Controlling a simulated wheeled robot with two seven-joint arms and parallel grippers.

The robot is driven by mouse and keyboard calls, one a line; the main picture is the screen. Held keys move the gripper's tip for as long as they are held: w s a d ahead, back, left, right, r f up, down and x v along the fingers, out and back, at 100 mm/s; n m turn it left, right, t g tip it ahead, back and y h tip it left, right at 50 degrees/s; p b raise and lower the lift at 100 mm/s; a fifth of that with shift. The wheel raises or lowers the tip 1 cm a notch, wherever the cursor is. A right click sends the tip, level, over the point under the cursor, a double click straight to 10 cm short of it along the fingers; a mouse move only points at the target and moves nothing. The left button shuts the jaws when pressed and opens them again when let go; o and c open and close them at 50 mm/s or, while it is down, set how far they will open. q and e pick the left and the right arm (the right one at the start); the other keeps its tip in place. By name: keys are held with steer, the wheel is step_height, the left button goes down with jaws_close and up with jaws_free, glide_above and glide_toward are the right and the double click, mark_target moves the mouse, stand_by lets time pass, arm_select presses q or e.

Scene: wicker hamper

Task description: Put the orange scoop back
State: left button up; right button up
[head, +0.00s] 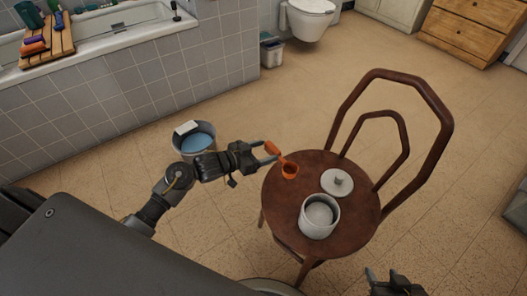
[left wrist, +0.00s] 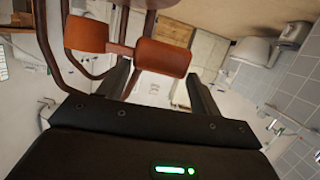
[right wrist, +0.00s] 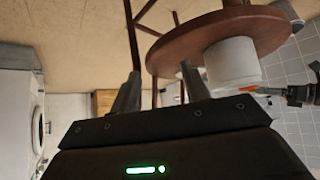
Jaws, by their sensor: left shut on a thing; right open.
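The orange scoop (head: 289,171) is in my left gripper (head: 270,152), which is shut on its handle. In the head view its cup is over the left part of the round wooden chair seat (head: 285,212); I cannot tell whether it touches the seat. The scoop also fills the top of the left wrist view (left wrist: 162,57), between the fingers. A white canister (head: 319,216) stands open on the seat, and its grey-white lid (head: 336,182) lies behind it. My right gripper (head: 381,277) is open and empty, low in front of the chair. The canister also shows in the right wrist view (right wrist: 232,64).
The chair's curved backrest (head: 440,115) rises at the right of the seat. A bucket (head: 193,141) of blue water stands on the floor left of the chair, by the tiled bathtub (head: 120,90). A wooden rack (head: 50,40) lies across the tub. Open floor lies behind the chair.

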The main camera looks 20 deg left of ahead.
arm_select(q)
step_height(320, 180, down, 2)
steer(key=shift+f+b, duration=0.2)
steer(key=shift+b, duration=1.05)
steer(key=shift+f+b, duration=1.2)
steer(key=shift+b, duration=0.15)
arm_select(e)
steer(key=w+a+r+n+t+y, duration=0.1)
steer(key=a+r+t+y, duration=0.3)
steer(key=r, duration=0.4)
steer(key=w+a+r+n+t+y, duration=0.2)
steer(key=a+r+t+y, duration=0.3)
steer(key=a+r+t, duration=0.1)
steer(key=shift+r, duration=0.9)
steer(key=shift+a, duration=0.1)
arm_select(q)
steer(key=shift+f+b, duration=0.35)
steer(key=shift+f, duration=0.55)
arm_select(e)
steer(key=shift+f, duration=0.35)
arm_select(q)
steer(key=o, duration=1)
steer(key=shift+o, duration=0.2)
